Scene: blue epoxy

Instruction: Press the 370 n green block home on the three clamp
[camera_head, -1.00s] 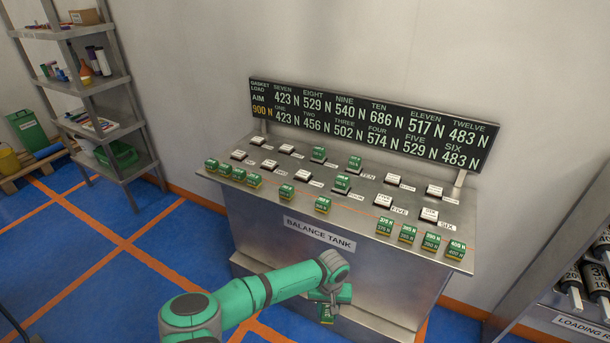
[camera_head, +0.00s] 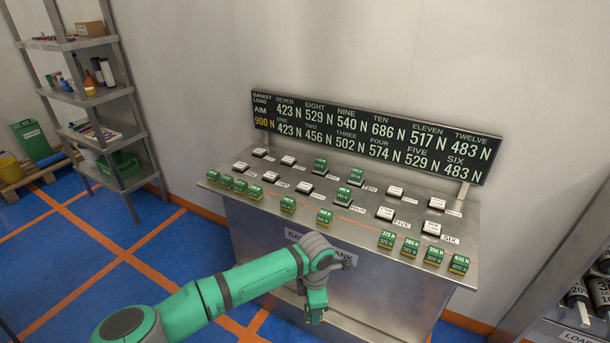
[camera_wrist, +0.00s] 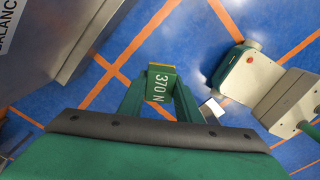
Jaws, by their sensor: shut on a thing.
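The green block marked 370 N (camera_wrist: 160,86) is held between the green fingers of my gripper (camera_wrist: 159,98) in the wrist view. It has a yellow edge. In the head view my gripper (camera_head: 315,308) hangs in front of the balance tank, below its top edge, pointing down. The three clamp (camera_head: 305,187) appears to be the pale, empty pad in the front row, left of the four clamp (camera_head: 343,204), which carries a green block. Its label is too small to read. My gripper is well apart from it.
Several green blocks stand along the front edge of the tank top (camera_head: 365,228), to left and right. The nine (camera_head: 320,166) and ten (camera_head: 356,176) clamps carry green blocks. A display board (camera_head: 370,135) stands behind. Shelves (camera_head: 95,95) are at left, a loading rack (camera_head: 555,310) at right.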

